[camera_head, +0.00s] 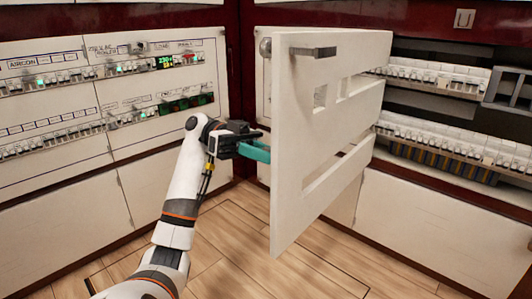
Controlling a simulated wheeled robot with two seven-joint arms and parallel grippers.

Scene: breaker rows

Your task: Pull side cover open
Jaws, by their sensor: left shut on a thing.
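The white side cover (300,150) stands swung out from the right-hand cabinet in the middle of the view, with cut-out slots and a grey bar handle (313,52) near its top. My left gripper (262,152) has teal fingers and is at the cover's left edge, at mid height. Its fingers are shut at that edge; the fingertips are partly hidden by the cover, so the exact contact is hard to see. My right gripper is not in view.
Breaker rows (440,80) show in the open right-hand cabinet, with another row (450,145) below. A panel of labelled breakers (50,85) with lit displays stands at left. The wooden floor (230,240) below is clear.

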